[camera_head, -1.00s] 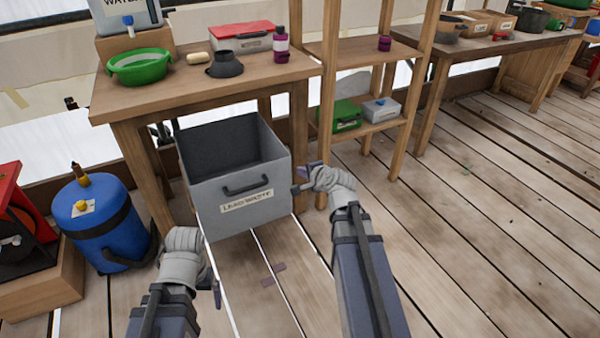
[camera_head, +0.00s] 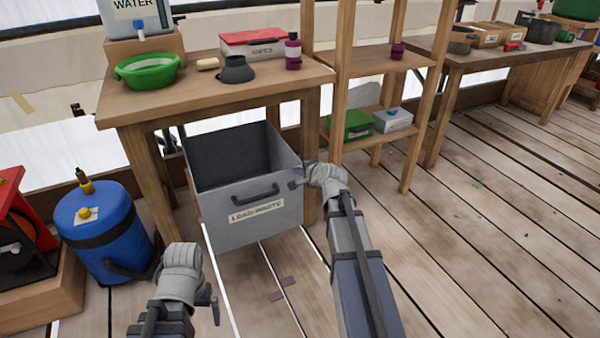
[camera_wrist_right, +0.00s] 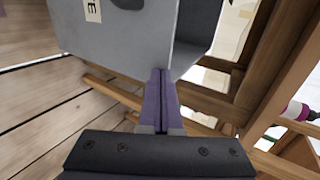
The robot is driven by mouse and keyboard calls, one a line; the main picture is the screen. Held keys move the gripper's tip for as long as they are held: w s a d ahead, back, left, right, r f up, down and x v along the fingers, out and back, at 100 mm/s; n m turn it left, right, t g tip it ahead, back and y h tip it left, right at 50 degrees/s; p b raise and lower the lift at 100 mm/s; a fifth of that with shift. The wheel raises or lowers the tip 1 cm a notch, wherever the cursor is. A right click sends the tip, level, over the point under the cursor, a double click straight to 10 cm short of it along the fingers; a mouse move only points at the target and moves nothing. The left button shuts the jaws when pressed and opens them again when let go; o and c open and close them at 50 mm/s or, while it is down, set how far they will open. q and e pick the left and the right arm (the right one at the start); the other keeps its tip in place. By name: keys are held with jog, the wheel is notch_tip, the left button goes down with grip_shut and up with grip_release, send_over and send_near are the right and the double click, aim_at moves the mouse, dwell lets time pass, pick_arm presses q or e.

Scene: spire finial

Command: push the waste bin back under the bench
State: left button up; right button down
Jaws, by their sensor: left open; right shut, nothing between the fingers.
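The waste bin (camera_head: 256,219) is a grey open-topped box with a dark handle and a "LEAD WASTE" label. It stands on the floor, its back part under the wooden bench (camera_head: 230,92) and its front sticking out. My right gripper (camera_head: 297,180) is shut and empty at the bin's right front edge. In the right wrist view its purple fingers (camera_wrist_right: 160,78) point at the bin's grey wall (camera_wrist_right: 120,45) by a corner; I cannot tell whether they touch. My left gripper (camera_head: 212,300) is open and empty, low in front of the bin to the left.
A blue drum (camera_head: 103,235) stands left of the bin beside a red machine on a wooden box (camera_head: 50,300). A wooden bench leg (camera_head: 310,150) and an open shelf (camera_head: 375,65) are to the right.

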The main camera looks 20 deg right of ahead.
jog(key=w, duration=2.2)
jog(key=shift+w+a, duration=0.35)
jog(key=shift+w, duration=0.05)
jog(key=shift+w+r, duration=0.15)
jog(key=s+f+p+v, duration=0.1)
jog(key=p+v, duration=0.4)
jog(key=v, duration=0.9)
jog(key=shift+s+f, duration=0.2)
jog(key=shift+f, duration=0.4)
